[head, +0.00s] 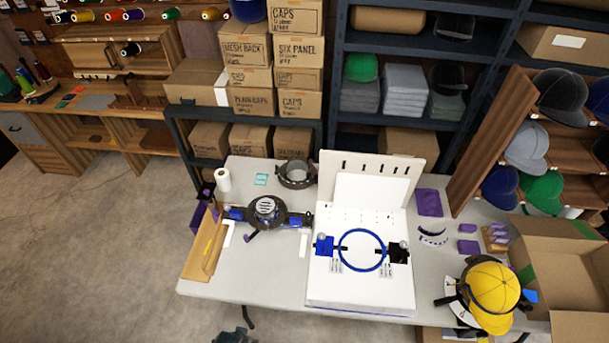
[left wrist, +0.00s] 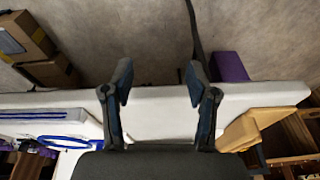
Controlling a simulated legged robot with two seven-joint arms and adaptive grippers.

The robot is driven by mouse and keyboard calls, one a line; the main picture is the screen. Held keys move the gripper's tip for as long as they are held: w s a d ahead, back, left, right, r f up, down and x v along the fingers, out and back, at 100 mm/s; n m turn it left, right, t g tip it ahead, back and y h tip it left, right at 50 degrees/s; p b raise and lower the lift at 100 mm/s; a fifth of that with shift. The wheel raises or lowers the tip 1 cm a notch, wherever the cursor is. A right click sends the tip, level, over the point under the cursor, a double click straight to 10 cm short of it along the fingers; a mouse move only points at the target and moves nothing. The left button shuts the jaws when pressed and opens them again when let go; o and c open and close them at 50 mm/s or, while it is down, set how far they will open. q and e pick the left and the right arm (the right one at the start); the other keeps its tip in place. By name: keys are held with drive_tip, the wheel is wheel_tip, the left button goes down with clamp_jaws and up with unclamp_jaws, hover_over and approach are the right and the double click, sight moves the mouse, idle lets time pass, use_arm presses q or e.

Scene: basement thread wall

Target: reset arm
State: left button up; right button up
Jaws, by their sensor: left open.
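My left gripper (left wrist: 158,82) shows in the left wrist view with its two dark fingers spread apart and nothing between them. The edge of the white table (left wrist: 160,112) passes behind the fingers, and I see no contact with it. In the head view, a small dark part at the bottom edge, in front of the table (head: 255,285), looks like the tip of my left arm, but too little shows to tell its jaws. My right gripper is in neither view.
On the table are a white board (head: 345,290) with a blue hoop (head: 341,246), a dark round fixture (head: 266,211), a wooden rack (head: 197,262) and a yellow cap (head: 492,289). An open cardboard box (head: 570,265) stands right. The floor at left is clear.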

use_arm(q)
drive_tip(key=s+a+f+g+b, duration=0.1)
drive_tip(key=s+f, duration=0.3)
drive_tip(key=f, duration=0.6)
drive_tip(key=s+f+b, duration=0.1)
drive_tip(key=s+f, duration=0.3)
drive_tip(key=f, duration=0.7)
drive_tip(key=s+a+f, duration=0.2)
drive_tip(key=s+f, duration=0.6)
drive_tip(key=s, duration=0.4)
drive_tip(key=shift+s+a+f+g, duration=0.2)
drive_tip(key=shift+s+a+g, duration=0.05)
drive_tip(key=shift+s+g, duration=0.15)
